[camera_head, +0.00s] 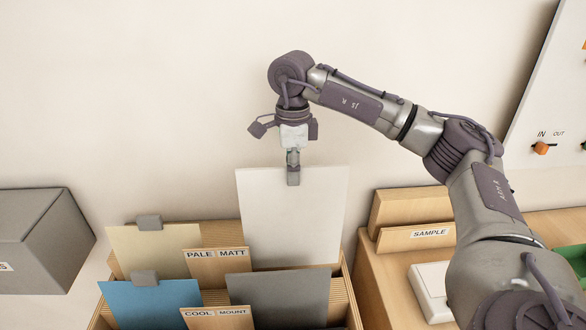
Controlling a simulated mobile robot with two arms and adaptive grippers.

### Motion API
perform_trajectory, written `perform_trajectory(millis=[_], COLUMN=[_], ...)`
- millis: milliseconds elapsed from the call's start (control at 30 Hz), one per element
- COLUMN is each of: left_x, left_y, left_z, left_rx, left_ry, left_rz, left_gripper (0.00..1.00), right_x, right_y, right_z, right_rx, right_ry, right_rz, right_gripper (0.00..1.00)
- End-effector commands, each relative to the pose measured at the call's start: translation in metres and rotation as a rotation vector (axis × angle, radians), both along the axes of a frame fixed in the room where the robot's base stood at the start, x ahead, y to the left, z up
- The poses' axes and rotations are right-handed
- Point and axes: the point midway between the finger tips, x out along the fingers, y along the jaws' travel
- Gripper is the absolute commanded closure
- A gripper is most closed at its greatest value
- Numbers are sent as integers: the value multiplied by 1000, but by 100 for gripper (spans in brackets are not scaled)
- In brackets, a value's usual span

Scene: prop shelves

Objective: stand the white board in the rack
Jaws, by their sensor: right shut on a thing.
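The white board (292,220) is upright at the back right of the wooden rack (342,297). Its lower edge is at the rack's rear slot area, partly hidden behind a wooden strip and the grey board, so I cannot tell whether it rests on the bottom. My right gripper (293,178) comes down from above and is shut on the top edge of the white board, near its middle. My left gripper is not in view.
The rack also holds a cream board (155,250), a blue board (150,305) and a dark grey board (278,300). Label blocks read PALE MATT (217,266) and COOL MOUNT (216,318). A grey box (40,240) stands left; a SAMPLE holder (415,237) stands right.

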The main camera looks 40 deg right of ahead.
Motion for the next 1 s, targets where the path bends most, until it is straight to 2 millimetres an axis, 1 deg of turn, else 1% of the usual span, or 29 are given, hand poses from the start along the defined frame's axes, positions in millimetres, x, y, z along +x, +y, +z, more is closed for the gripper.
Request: perform_trajectory(millis=[33,100,1000], left_x=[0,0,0], left_y=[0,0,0], left_z=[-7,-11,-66], left_rx=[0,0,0], left_ry=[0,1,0], left_rz=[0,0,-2], left_gripper=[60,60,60], right_x=[0,0,0], right_y=[0,0,0], right_z=[-8,-15,-95], right_rx=[0,1,1], right_ry=[0,1,2], right_rz=[0,0,0], right_gripper=[100,100,100])
